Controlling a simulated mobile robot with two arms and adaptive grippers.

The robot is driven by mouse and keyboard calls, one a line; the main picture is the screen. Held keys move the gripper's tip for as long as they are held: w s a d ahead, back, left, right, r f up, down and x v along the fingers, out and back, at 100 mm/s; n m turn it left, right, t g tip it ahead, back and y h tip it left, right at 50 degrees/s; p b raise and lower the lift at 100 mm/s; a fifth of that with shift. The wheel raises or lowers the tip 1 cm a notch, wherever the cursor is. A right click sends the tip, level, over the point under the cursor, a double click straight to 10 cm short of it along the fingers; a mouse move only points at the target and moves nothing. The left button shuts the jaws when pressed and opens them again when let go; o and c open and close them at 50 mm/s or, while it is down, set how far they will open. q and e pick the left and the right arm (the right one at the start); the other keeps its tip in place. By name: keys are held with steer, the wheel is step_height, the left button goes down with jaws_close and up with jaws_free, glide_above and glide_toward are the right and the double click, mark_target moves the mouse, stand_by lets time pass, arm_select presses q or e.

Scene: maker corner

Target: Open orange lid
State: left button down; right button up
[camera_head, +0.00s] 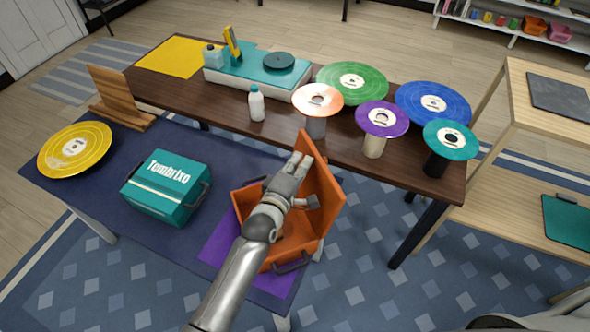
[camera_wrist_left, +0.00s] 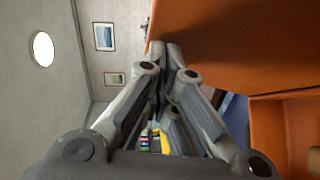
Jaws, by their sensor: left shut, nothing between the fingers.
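An orange box stands on the blue table, on a purple mat (camera_head: 217,254). Its orange lid (camera_head: 322,190) is raised and stands steeply upright along the box's right side. The orange box body (camera_head: 243,202) is open at the top, and my left arm covers part of its inside. My left gripper (camera_head: 301,160) is shut and empty, beside the inner face of the lid near its upper edge. In the left wrist view the closed fingers (camera_wrist_left: 165,48) lie close to the lid (camera_wrist_left: 240,40); I cannot tell whether they touch it. The box wall (camera_wrist_left: 268,130) shows at lower right. My right gripper is not in view.
A teal box (camera_head: 165,190) stands left of the orange box, with a yellow record (camera_head: 75,150) further left. Behind, a dark brown table (camera_head: 185,88) holds a teal turntable (camera_head: 262,70), a white bottle (camera_head: 256,103) and several coloured records on stands.

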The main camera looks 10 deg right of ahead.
arm_select(q)
steer(key=s+a+f+m+g+y, duration=0.2)
steer(key=s+a+m+g+y, duration=0.35)
steer(key=s+a, duration=1)
steer(key=s+a+f+m+g+y, duration=0.4)
steer(key=s+a+m, duration=0.3)
steer(key=s+a, duration=0.85)
step_height(320, 180, down, 27)
steer(key=s+g+b, duration=0.2)
steer(key=s+a+f, duration=0.1)
steer(key=s+f, duration=0.7)
steer(key=s+a+f+g, duration=0.1)
steer(key=s+a+f, duration=0.1)
steer(key=s+f, duration=0.6)
steer(key=shift+s+a+f+b, duration=0.15)
steer(key=shift+a+f+b, duration=0.1)
steer(key=shift+f+b, duration=0.25)
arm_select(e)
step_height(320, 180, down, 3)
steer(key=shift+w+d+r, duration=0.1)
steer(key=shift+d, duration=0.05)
